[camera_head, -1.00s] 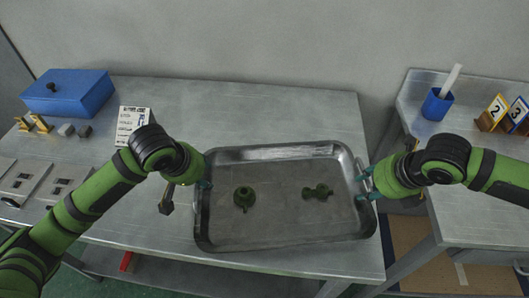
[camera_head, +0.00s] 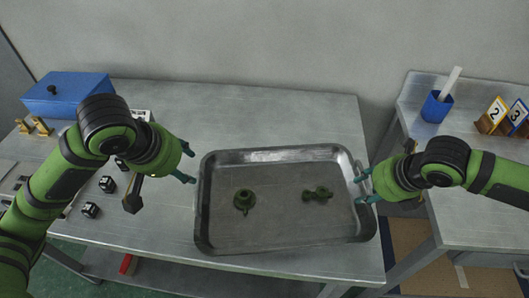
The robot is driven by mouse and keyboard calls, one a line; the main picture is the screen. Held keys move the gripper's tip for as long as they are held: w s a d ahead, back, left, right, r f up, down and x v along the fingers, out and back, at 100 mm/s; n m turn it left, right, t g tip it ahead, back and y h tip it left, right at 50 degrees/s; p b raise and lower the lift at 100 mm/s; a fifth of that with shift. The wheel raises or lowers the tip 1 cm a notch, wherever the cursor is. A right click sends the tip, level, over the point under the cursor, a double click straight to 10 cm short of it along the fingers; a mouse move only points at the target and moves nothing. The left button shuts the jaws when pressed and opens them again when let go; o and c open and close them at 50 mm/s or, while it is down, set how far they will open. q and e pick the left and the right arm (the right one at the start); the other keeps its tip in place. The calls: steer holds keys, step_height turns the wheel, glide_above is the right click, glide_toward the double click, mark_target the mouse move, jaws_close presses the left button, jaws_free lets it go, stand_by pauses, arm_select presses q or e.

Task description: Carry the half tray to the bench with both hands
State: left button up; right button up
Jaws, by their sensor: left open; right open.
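The half tray (camera_head: 280,238) is a shallow metal tray with a raised rim, lying on the metal table. Two dark green wax pieces lie in it: a round one (camera_head: 243,200) at left and a lobed one (camera_head: 318,194) at right. My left gripper (camera_head: 191,180) is open and empty, just left of the tray's left rim and apart from it. My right gripper (camera_head: 362,190) is open at the tray's right end, its fingers by the right handle; whether they touch it I cannot tell.
A blue box (camera_head: 66,92) stands at the back left, with brass pieces (camera_head: 34,126) in front of it. A second metal bench (camera_head: 465,212) stands at right across a gap, with a blue cup (camera_head: 436,106) and numbered cards (camera_head: 497,112). The table behind the tray is clear.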

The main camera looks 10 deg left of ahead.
steer(key=shift+r, duration=0.3)
arm_select(q)
steer(key=shift+s+a+r, duration=0.1)
steer(key=shift+s+r, duration=0.05)
steer(key=shift+r, duration=0.2)
arm_select(e)
steer(key=v, duration=1.1)
steer(key=shift+s+r, duration=0.15)
steer(key=shift+s, duration=0.05)
steer(key=shift+d, duration=0.1)
arm_select(q)
steer(key=shift+s, duration=0.1)
